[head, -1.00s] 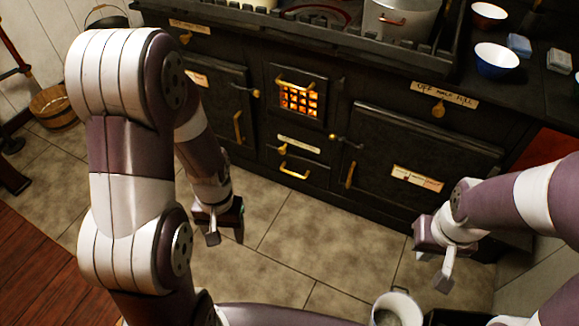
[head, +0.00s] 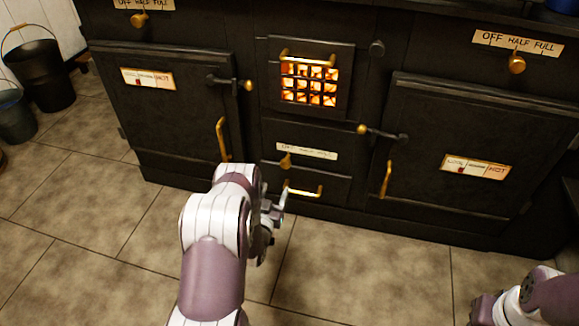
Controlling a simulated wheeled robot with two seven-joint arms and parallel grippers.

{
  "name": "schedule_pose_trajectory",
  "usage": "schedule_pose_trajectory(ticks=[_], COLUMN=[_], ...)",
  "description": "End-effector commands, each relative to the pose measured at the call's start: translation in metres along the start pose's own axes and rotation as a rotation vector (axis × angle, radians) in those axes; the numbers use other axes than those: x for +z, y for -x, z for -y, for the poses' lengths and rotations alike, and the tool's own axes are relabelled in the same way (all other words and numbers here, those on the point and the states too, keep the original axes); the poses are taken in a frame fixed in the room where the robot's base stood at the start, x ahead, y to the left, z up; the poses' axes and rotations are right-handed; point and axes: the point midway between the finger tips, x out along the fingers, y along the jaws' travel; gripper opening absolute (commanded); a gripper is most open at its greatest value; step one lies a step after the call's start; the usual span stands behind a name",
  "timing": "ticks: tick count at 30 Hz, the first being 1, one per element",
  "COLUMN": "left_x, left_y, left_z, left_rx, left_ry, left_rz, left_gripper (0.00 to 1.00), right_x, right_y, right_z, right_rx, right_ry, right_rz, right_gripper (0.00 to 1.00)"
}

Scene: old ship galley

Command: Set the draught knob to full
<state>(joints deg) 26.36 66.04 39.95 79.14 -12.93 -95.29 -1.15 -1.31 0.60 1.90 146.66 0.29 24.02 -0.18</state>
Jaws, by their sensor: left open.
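The brass knob (head: 286,161) below the fire door sits under the left part of a paper label (head: 306,150), which seems to read OFF HALF FULL. I take it for the draught knob; its lettering is too small to read surely. My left gripper (head: 272,212) is open and empty, in front of the stove, just below and left of the brass drawer handle (head: 304,191). It appears apart from the knob. My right gripper (head: 487,310) shows only partly at the bottom right, its fingers cut off by the edge.
Similar labelled brass knobs sit at the upper left (head: 140,19) and upper right (head: 517,63). The fire door (head: 342,70) glows. Latch levers stick out beside the left oven door (head: 160,120) and right oven door (head: 450,150). Buckets (head: 45,75) stand far left.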

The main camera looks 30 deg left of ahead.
Motion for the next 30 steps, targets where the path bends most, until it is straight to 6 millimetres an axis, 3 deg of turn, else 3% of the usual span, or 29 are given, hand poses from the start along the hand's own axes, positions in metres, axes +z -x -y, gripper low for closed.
schedule_pose_trajectory(ticks=[6,12,18,25,26,30], left_x=[0.009,0.008,0.003,0.002,0.002,0.002], left_y=[-0.052,-0.097,-0.116,-0.117,-0.117,-0.117], left_z=[-0.001,0.0,0.0,0.0,0.0,0.0], left_rx=[0.001,0.0,-0.001,-0.001,-0.001,-0.001], left_ry=[-0.001,0.0,0.0,0.0,0.0,0.0], left_rz=[-0.002,0.001,0.003,0.005,0.005,0.005], left_gripper=[0.61,0.61,0.61,0.61,0.55,0.09], right_x=[0.005,0.008,0.008,0.008,0.008,0.008], right_y=[-0.037,-0.06,-0.067,-0.066,-0.066,-0.066], right_z=[0.0,0.0,0.0,0.0,0.0,0.0], right_rx=[0.0,0.0,0.0,0.0,0.0,0.0], right_ry=[0.0,0.0,0.0,0.0,0.0,0.0], right_rz=[0.001,0.001,0.001,0.001,0.001,0.001], right_gripper=[0.0,0.0,0.0,0.0,0.0,0.0])
